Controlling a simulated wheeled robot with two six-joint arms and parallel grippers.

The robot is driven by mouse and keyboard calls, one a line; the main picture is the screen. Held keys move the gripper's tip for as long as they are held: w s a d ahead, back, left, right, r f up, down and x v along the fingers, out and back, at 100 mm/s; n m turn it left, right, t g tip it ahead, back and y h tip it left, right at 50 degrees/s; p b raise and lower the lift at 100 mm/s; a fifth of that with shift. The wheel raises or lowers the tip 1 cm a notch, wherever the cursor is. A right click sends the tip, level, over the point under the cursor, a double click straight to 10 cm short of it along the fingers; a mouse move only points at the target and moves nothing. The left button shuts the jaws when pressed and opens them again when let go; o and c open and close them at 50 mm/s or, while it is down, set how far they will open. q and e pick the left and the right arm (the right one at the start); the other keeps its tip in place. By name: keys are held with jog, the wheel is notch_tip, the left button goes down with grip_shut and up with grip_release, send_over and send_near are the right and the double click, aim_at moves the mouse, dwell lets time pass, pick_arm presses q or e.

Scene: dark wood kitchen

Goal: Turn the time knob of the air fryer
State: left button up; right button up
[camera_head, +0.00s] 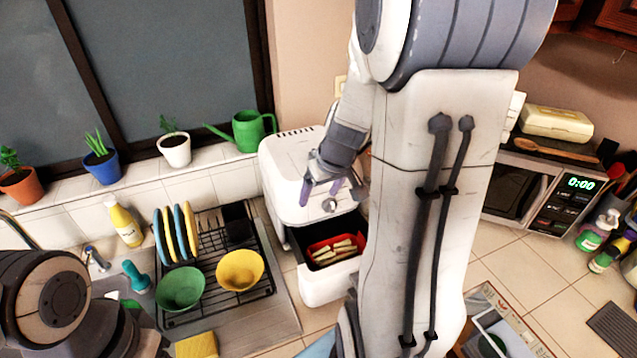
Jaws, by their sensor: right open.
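The white air fryer (285,178) stands on the counter near the corner. My right gripper (321,189) is open and empty in front of the upper front of the air fryer, just above the knob. I cannot tell if a fingertip touches the fryer. My right arm hides the fryer's right side. My left gripper is out of view; only its arm shows at lower left.
A dish rack (262,300) with a green bowl (180,289), a yellow bowl (240,270) and plates stands left of the fryer. A green watering can (250,131) and potted plants line the sill. A microwave (512,188) stands to the right.

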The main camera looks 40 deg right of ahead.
jog(key=m, duration=0.1)
send_near(333, 204)
jog(key=a, duration=0.1)
jog(key=shift+h, duration=0.5)
jog(key=b+x, duration=0.2)
jog(key=x, duration=0.7)
jog(key=shift+w+d+f+b, duration=0.1)
jog(key=shift+w+f+b, duration=0.05)
jog(key=shift+f+b, duration=0.2)
jog(key=shift+c, duration=0.3)
